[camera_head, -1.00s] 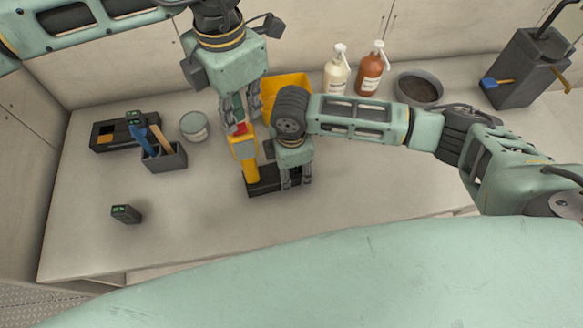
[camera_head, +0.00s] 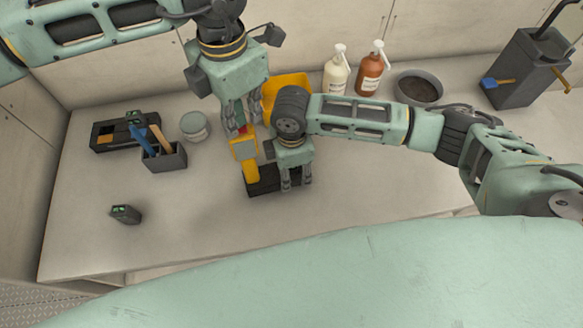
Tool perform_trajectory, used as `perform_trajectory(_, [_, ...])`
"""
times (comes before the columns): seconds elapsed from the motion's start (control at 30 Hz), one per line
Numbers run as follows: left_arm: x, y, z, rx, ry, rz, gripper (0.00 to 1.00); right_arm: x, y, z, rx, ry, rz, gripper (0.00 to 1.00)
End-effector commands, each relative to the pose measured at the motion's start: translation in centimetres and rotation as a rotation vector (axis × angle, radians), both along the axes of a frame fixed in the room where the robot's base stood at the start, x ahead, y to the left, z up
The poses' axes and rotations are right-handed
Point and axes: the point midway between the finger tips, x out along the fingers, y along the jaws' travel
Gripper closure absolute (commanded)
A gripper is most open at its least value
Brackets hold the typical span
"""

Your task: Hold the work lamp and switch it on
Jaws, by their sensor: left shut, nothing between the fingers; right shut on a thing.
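The work lamp (camera_head: 250,171) stands on the worktop, with a yellow body, a dark base and a small red part at its top. My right gripper (camera_head: 297,184) comes down at the lamp's right side and is shut on it; the exact contact is partly hidden by the wrist. My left gripper (camera_head: 239,128) points down just above the lamp's top, close to the red part. Its fingers are shut with nothing between them. I cannot tell whether they touch the lamp.
Behind stand a yellow bin (camera_head: 285,88), a cream bottle (camera_head: 336,74), a brown bottle (camera_head: 370,74) and a dark bowl (camera_head: 418,90). To the left are a tool holder (camera_head: 165,158), a round tin (camera_head: 194,127) and a small black device (camera_head: 126,214). The front worktop is clear.

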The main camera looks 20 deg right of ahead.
Motion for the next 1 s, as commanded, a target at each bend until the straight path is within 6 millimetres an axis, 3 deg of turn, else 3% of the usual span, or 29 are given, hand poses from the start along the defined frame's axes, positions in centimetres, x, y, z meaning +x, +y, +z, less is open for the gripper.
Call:
perform_trajectory(0.37, [0.0,0.0,-0.2,0.001,0.000,0.000,1.00,0.0,0.1,0.0,0.002,0.000,0.001,0.87])
perform_trajectory(1.0, [0.0,0.0,5.0,0.000,0.000,0.000,1.00,0.0,0.1,0.0,0.002,-0.001,0.000,0.87])
